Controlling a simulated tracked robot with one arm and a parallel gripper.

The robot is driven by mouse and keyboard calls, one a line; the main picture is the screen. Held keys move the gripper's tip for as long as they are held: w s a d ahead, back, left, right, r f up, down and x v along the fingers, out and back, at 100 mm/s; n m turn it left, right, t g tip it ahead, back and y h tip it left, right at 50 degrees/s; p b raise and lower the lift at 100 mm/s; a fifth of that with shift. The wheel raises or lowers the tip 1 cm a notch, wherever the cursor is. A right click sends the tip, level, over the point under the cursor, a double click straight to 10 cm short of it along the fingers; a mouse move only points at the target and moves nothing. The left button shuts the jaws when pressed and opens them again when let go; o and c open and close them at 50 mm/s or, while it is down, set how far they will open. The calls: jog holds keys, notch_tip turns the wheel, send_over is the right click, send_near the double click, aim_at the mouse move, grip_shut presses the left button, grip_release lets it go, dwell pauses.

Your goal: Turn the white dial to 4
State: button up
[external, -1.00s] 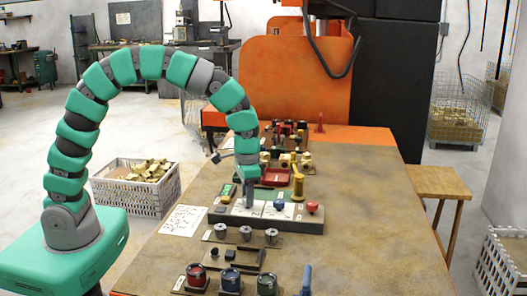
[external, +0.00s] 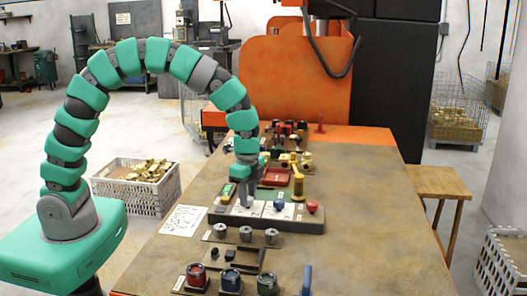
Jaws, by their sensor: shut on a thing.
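A panel (external: 268,224) with pale dial plates lies on the brown table. A blue knob (external: 279,205) and a red knob (external: 312,207) stand on its right part. My gripper (external: 246,203) points down over the left part of the panel, left of the blue knob. It is shut on the white dial, which its fingers hide. I cannot read the numbers or the dial's setting.
A brass handle (external: 298,186) stands just behind the panel, and a red tray (external: 276,176) lies behind it. Several grey knobs (external: 246,234) are in front. Red, blue and green round pots (external: 230,281) stand near the front edge. The table's right side (external: 375,230) is clear.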

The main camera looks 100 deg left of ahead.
aim_at(249, 198)
jog(key=shift+w+r+m, duration=0.1)
jog(key=shift+m, duration=0.5)
jog(key=o, duration=1)
notch_tip(249, 198, up, 14)
jog(key=shift+f, duration=0.2)
